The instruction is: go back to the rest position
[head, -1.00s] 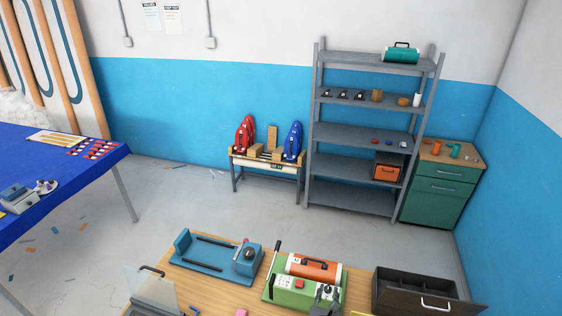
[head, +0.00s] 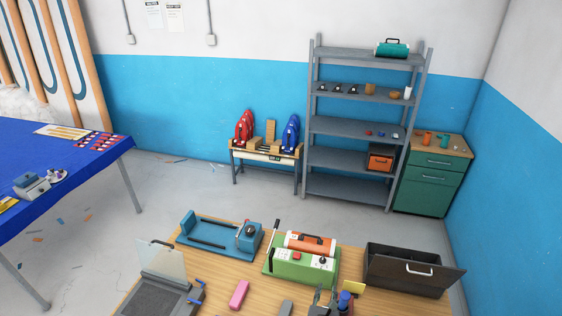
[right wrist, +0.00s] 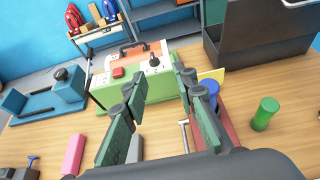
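My right gripper (head: 323,297) shows at the bottom edge of the head view, over the wooden workbench (head: 222,272), in front of a green machine. In the right wrist view my right gripper (right wrist: 160,87) has its two dark green fingers spread apart, with nothing held between them. The green machine (head: 300,262) with an orange case on top stands beyond the fingertips. My left gripper is not in view.
A blue device (head: 215,236), a clear-lidded device (head: 160,262), a pink block (head: 239,294) and a dark open box (head: 400,270) stand on the workbench. In the right wrist view a green cylinder (right wrist: 264,114) and a blue-topped object (right wrist: 207,93) are near the right finger.

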